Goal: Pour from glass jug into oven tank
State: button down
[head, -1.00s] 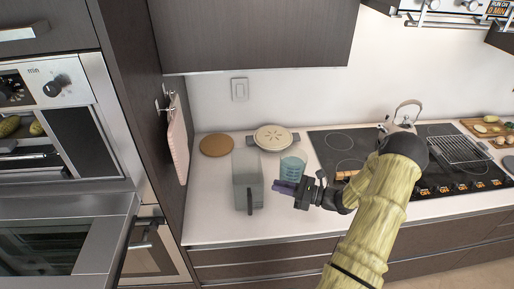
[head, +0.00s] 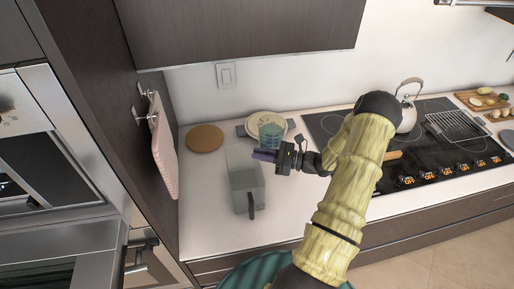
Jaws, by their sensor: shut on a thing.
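The glass jug (head: 271,132) is a bluish see-through vessel in the head view, upright and in front of the pie-like dish. My gripper (head: 264,155) has purple fingers and is shut on the jug, low in the picture against it; the exact contact is partly hidden. The jug appears held above the counter. The oven tank (head: 246,188) is a grey, translucent box with a dark handle at its front. It stands on the white counter, just left of and below my gripper. I cannot tell what liquid the jug holds.
A round brown board (head: 205,138) and a pie-like dish (head: 266,122) lie at the back of the counter (head: 200,215). The black cooktop (head: 430,165) with a kettle (head: 407,112) is to the right. Steel ovens (head: 45,160) stand at the left. The counter's front left is clear.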

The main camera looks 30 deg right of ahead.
jog(key=shift+r, duration=0.15)
jog(key=shift+w+r, duration=0.1)
jog(key=n+h, duration=0.1)
jog(key=a+n+g, duration=0.1)
jog(key=n, duration=0.1)
jog(key=shift+s+r+n+h+b, duration=0.2)
jog(key=shift+n+h+b, duration=0.1)
jog(key=shift+h+b, duration=0.1)
jog(key=shift+s+a+r+n+h, duration=0.1)
jog(key=shift+a+n+h, duration=0.15)
jog(key=shift+n+h, duration=0.4)
jog(key=shift+d+b, duration=0.15)
jog(key=shift+b, duration=0.2)
jog(key=shift+d+n+h+b, duration=0.15)
jog(key=shift+n+h+b, duration=0.2)
jog(key=shift+n+b, duration=0.15)
